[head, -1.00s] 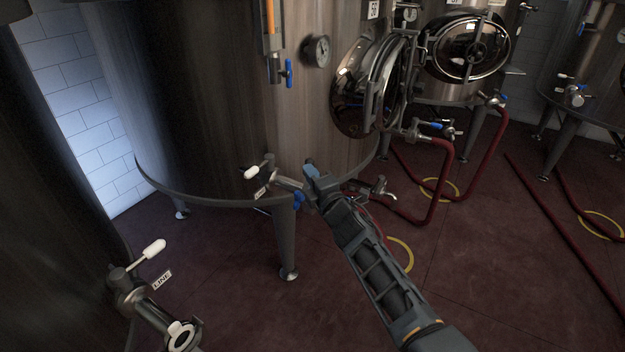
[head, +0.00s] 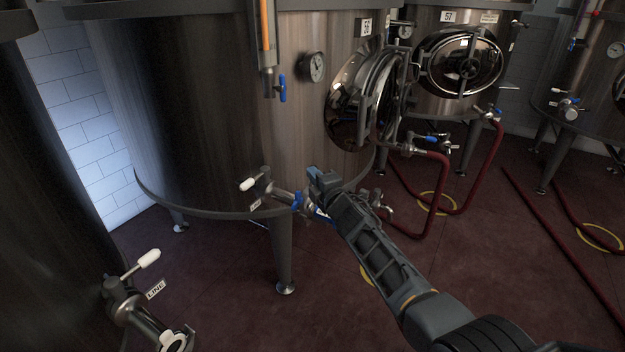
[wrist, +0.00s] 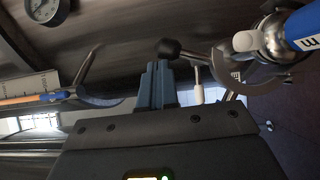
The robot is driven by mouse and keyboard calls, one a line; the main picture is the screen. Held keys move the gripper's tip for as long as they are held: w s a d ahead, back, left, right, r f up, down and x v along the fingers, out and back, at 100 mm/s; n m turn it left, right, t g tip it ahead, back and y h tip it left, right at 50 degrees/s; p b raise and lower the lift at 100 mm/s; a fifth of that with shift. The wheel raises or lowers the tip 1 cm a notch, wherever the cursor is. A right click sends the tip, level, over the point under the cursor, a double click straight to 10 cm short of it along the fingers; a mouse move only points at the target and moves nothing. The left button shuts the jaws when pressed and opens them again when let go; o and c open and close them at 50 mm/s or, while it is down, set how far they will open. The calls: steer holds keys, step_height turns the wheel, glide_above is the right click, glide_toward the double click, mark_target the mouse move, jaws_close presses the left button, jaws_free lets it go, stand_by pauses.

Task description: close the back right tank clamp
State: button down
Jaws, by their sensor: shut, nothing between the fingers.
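My gripper (head: 318,180) is in front of the outlet valve (head: 268,186) of the steel tank (head: 200,100). Its fingers (wrist: 157,82) are together and empty in the wrist view. There, a metal clamp (wrist: 236,62) with a lever ending in a dark round knob (wrist: 169,48) sits at a pipe end beside a blue-sleeved hose end (wrist: 303,27). The knob is just above and right of my fingertips; I cannot tell whether they touch. The clamp's curved arm looks swung away from the pipe. In the head view my gripper and forearm hide most of the clamp.
A tank leg (head: 281,255) stands below the valve. A second valve (head: 130,300) is at the lower left. Red hoses (head: 441,190) lie on the floor to the right.

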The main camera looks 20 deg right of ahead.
steer(key=w+d+f+m+g+b, duration=0.2)
steer(key=w+d+f+m+b, duration=0.1)
steer(key=w+d+f+b, duration=0.4)
steer(key=d+f+b, duration=0.1)
steer(key=d+f, duration=0.1)
steer(key=shift+d+g+b, duration=0.3)
steer(key=shift+b, duration=0.1)
stand_by(1.7)
steer(key=shift+r, duration=0.1)
stand_by(0.5)
